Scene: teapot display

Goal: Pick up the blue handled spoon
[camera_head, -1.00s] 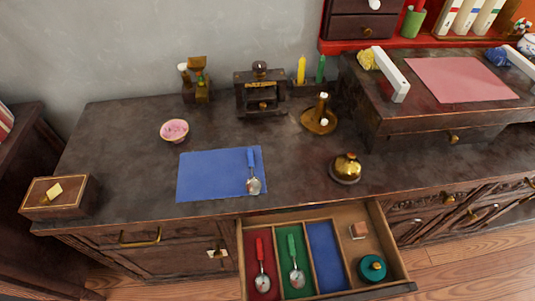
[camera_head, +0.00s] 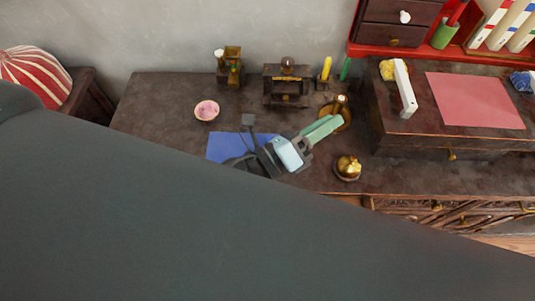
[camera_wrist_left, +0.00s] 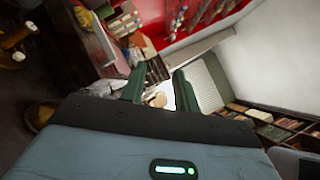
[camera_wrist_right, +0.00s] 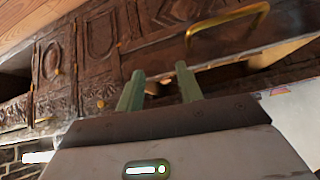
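The blue handled spoon is not visible in any view now; my left arm and gripper cover much of the blue mat (camera_head: 224,146) where it lay earlier. My left gripper (camera_head: 333,124) is over the table at the mat's right side, its green fingers pointing right toward the brass candle holder (camera_head: 341,112). In the left wrist view its fingers (camera_wrist_left: 158,82) are apart with nothing seen held. My right gripper (camera_wrist_right: 160,72) shows only in its wrist view, fingers apart and empty, facing the carved dark wood cabinet front (camera_wrist_right: 90,65) with a brass handle (camera_wrist_right: 228,28).
A dark wooden device (camera_head: 287,84) is at the back. A raised desk with a pink sheet (camera_head: 475,98) is at the right. My arm hides the drawer.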

